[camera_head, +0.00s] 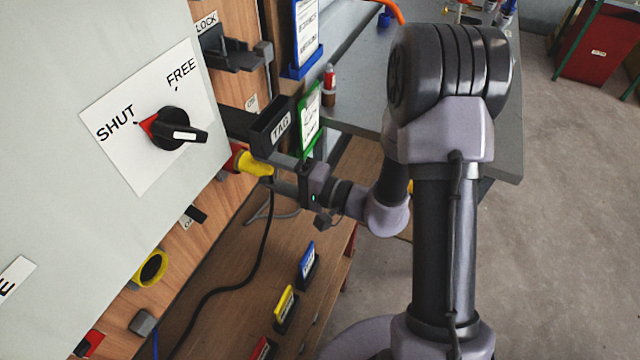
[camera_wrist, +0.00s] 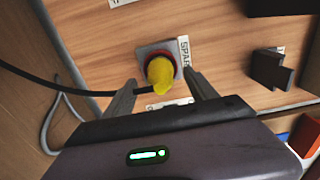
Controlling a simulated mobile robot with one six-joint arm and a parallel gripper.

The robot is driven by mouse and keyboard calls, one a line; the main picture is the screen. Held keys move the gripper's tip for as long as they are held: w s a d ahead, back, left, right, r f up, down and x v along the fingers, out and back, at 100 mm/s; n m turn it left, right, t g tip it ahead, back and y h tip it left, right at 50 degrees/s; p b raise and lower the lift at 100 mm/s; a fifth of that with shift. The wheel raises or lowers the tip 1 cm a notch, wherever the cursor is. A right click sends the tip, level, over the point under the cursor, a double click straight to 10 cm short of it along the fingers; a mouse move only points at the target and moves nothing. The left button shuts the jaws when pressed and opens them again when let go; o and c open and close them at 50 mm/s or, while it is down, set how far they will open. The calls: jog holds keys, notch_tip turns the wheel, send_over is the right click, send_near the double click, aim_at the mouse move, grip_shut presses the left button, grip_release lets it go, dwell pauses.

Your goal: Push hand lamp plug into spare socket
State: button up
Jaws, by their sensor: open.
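The yellow hand lamp plug (camera_head: 256,164) sits at the red-rimmed spare socket on the upright wooden panel. In the wrist view the plug (camera_wrist: 160,74) points into the socket (camera_wrist: 152,52), which has a grey square plate and a partly hidden label beginning "SPA". How deeply the plug is seated cannot be told. Its black cable (camera_head: 266,240) hangs down. My gripper (camera_wrist: 162,79) is open, with one finger on each side of the plug and visible gaps between. In the head view my gripper (camera_head: 281,174) reaches the plug from the right.
A black TAG holder (camera_head: 275,128) sits just above the plug. A grey cabinet front with a SHUT/FREE switch (camera_head: 174,130) stands at left. A yellow-ringed socket (camera_head: 151,268) is lower on the panel. Coloured cards (camera_head: 285,304) stand on the lower shelf. A grey bench (camera_head: 365,95) is behind.

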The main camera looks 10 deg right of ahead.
jog(key=p+v, duration=0.1)
jog(key=v, duration=1.3)
